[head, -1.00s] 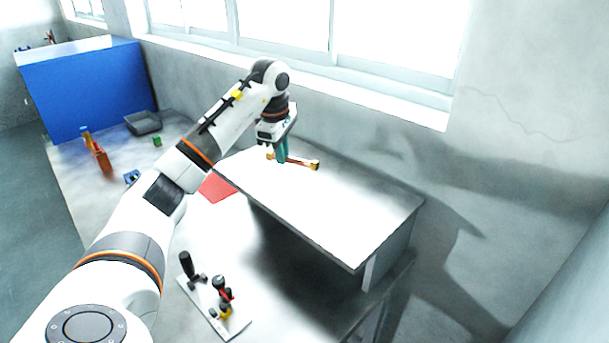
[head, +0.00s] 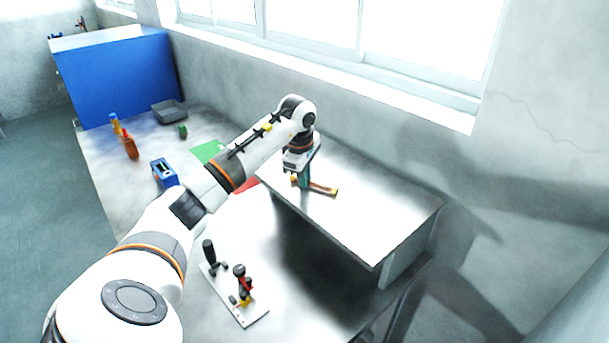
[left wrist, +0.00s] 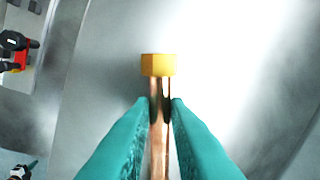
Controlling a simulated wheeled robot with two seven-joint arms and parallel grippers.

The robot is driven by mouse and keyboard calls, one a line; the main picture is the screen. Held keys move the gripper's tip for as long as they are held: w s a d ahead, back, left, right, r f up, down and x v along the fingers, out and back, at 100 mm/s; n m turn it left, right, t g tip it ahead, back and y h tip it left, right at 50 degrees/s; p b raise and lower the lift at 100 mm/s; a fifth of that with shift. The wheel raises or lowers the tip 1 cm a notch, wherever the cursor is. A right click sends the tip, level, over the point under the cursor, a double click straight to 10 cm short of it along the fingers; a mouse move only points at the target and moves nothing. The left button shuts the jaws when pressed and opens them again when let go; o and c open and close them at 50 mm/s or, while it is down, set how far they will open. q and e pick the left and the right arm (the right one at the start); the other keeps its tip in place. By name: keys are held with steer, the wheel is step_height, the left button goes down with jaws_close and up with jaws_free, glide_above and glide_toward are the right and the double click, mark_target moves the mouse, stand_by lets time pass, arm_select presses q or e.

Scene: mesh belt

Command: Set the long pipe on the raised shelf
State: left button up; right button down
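The long pipe (head: 322,188) is copper-coloured with yellow end fittings. My left gripper (head: 305,183), with teal fingers, is shut on it near its left end in the head view. In the left wrist view the pipe (left wrist: 160,110) runs between the two fingers, with one yellow end (left wrist: 158,65) beyond the fingertips. The pipe is level over the back left part of the raised shelf (head: 365,215), a pale flat board. I cannot tell whether it touches the board or hangs just above it. My right gripper is not in view.
A white board with black and red fittings (head: 240,315) lies in front of the shelf. Left of the shelf are a red mat (head: 246,186), a green mat (head: 207,150), a blue object (head: 163,173), an orange bottle (head: 130,147) and a grey tray (head: 170,112). The shelf's right part is clear.

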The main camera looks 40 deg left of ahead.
arm_select(q)
steer(key=o, duration=0.4)
steer(key=shift+r, duration=0.6)
steer(key=r, duration=0.3)
steer(key=s+r+b, duration=0.1)
steer(key=r, duration=0.3)
steer(key=s+r+b, duration=0.1)
steer(key=r, duration=0.3)
steer(key=shift+s+d, duration=0.1)
steer(key=shift+d, duration=0.25)
steer(key=shift+f, duration=0.1)
